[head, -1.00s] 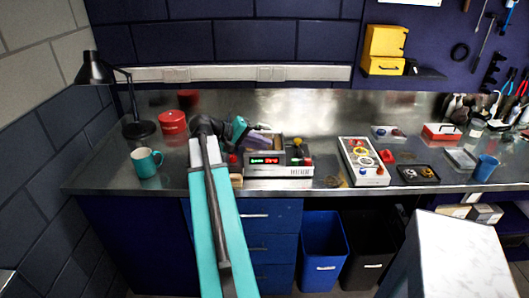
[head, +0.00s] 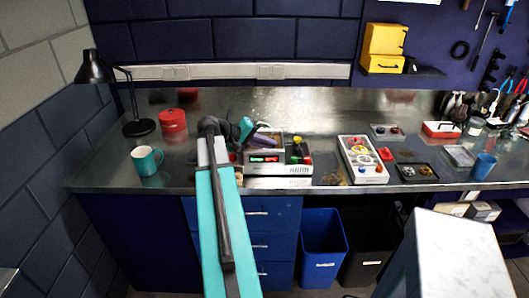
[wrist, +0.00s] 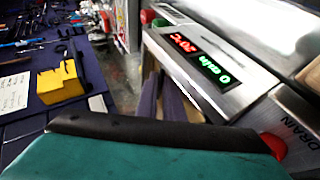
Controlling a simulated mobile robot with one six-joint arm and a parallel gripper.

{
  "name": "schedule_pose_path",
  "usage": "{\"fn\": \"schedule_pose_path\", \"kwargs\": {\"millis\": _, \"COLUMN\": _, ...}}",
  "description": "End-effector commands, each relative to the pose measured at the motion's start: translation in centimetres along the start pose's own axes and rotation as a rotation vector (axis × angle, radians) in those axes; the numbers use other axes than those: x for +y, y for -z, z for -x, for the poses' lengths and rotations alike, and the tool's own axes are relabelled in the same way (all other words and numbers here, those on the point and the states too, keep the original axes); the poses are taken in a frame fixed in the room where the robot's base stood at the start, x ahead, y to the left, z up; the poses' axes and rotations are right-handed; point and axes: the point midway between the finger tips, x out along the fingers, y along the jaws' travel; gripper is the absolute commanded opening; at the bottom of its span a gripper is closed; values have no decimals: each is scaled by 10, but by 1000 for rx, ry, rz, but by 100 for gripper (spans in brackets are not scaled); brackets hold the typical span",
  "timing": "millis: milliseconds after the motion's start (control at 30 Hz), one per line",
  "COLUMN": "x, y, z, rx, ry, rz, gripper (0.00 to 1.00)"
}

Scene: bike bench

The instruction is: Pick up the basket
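The machine with the lit red and green display (head: 265,159) stands on the steel bench, with an open top behind its front panel. It fills the right of the wrist view (wrist: 225,65), where a DRAIN label shows. I cannot make out a basket clearly; my gripper covers part of the machine's top. My gripper (head: 266,139), teal and black with purple-grey fingers, is over the machine's left side. In the wrist view its fingers (wrist: 161,98) show as two strips with a narrow gap, and nothing is clearly held between them.
A teal mug (head: 147,161), a red tin (head: 173,121) and a black lamp (head: 92,68) stand to the left. A control box with coloured buttons (head: 363,160) and a black tray (head: 417,173) are to the right. Blue (head: 322,245) and black bins are below the bench.

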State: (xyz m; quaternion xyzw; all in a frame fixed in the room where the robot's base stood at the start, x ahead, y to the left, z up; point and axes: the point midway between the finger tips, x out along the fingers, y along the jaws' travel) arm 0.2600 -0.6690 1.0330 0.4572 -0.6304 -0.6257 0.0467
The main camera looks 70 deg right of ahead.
Motion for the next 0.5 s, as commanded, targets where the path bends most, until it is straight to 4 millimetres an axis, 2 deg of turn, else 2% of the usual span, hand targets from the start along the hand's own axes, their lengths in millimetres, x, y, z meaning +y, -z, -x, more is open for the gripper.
{"fn": "schedule_pose_path", "kwargs": {"millis": 500, "x": 2, "y": 1, "z": 2, "rx": 1, "ry": 0, "rz": 0, "gripper": 0}}
